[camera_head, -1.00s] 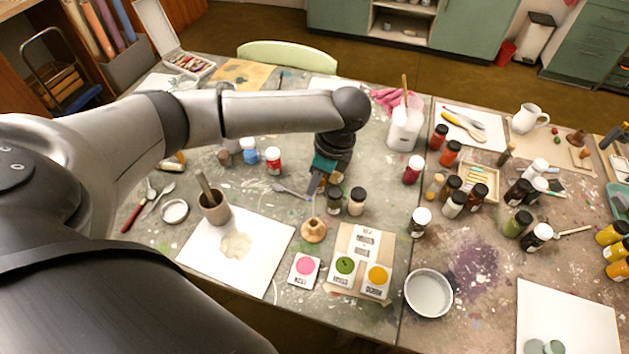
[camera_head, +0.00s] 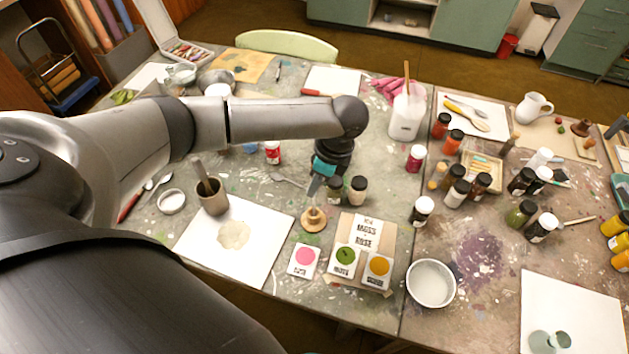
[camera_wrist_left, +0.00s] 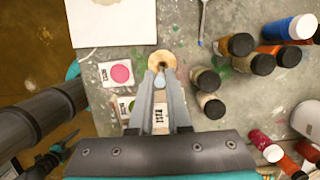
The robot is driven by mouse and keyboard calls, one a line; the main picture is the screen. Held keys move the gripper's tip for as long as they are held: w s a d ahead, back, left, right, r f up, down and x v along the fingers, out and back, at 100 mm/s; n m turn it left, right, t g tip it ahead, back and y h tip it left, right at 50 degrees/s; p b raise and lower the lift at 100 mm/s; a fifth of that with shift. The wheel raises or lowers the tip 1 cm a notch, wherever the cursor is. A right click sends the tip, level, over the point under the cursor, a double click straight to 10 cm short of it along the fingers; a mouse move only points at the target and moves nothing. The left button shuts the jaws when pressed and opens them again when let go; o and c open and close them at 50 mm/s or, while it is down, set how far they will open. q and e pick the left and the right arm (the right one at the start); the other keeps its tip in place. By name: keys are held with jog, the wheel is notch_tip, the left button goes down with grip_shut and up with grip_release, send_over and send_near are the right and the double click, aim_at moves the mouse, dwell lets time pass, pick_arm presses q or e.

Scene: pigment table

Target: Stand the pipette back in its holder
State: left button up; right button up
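The pipette (camera_wrist_left: 161,80) shows as a pale blue bulb between the fingertips of my left gripper (camera_wrist_left: 161,92). My left gripper is shut on it, pointing down. In the head view the left gripper (camera_head: 314,193) is just above the holder (camera_head: 313,220), a small round wooden stand. In the wrist view the holder (camera_wrist_left: 162,57) lies just beyond the fingertips. The pipette's lower part is hidden, so I cannot tell how far it is inside the holder. Part of my right arm shows at the wrist view's lower left; its gripper's opening is unclear.
Pink, green and yellow pigment cards (camera_head: 304,258) lie in front of the holder. A white sheet (camera_head: 262,250) and a mortar (camera_head: 212,196) are to its left. Two dark-lidded jars (camera_head: 357,189) stand close behind right. A white bowl (camera_head: 431,283) is at the right.

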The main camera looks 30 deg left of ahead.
pick_arm(q)
jog(key=o, duration=0.6)
jog(key=p+v, duration=0.2)
jog(key=v, duration=1.3)
jog(key=shift+d+r, duration=0.1)
